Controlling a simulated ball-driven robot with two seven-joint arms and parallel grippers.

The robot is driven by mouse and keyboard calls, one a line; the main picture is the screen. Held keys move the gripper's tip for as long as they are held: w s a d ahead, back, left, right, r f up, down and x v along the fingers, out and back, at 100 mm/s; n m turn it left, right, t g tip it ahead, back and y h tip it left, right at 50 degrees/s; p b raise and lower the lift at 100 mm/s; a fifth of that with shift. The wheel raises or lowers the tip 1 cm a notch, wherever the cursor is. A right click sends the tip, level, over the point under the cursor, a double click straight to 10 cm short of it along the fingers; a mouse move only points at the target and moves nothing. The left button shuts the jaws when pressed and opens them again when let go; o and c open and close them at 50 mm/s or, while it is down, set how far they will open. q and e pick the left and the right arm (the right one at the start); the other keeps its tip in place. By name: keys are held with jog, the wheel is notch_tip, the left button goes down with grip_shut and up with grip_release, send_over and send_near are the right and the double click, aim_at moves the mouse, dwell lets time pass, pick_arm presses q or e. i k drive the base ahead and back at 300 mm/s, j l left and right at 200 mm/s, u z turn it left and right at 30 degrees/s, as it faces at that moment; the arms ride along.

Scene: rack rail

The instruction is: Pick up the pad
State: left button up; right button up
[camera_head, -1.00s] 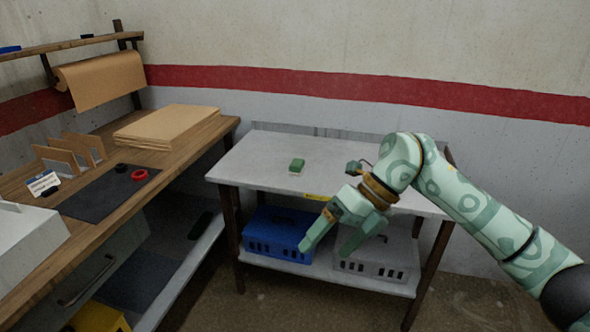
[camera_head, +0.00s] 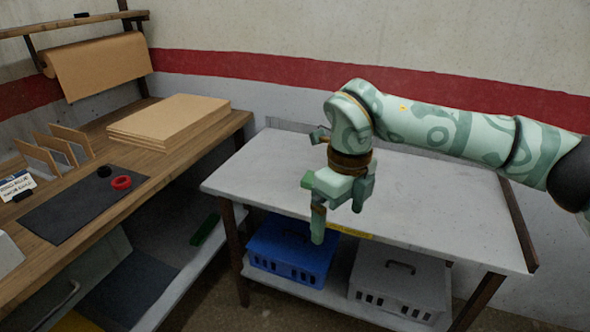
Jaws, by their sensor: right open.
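The pad (camera_head: 308,180) is a small green block on the grey table top (camera_head: 425,205). Only its left part shows, at the left edge of my right gripper; the rest is hidden behind the gripper. My right gripper (camera_head: 338,224) is open and points down, with its fingers apart and nothing seen between them. In the picture it overlaps the pad and the front part of the table; I cannot tell how high it is above the top. My left gripper is not in view.
A blue crate (camera_head: 290,254) and a grey crate (camera_head: 400,285) stand on the shelf below. A wooden bench (camera_head: 190,158) at the left holds cardboard sheets (camera_head: 168,121), a dark mat (camera_head: 70,207) and a red ring (camera_head: 121,183). The table's right half is clear.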

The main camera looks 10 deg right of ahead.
aim_at(306, 184)
jog(key=i+l+u, duration=0.55)
jog(key=l, duration=0.45)
jog(key=i+l+u, duration=0.2)
jog(key=i+l, duration=0.1)
jog(key=l, duration=0.05)
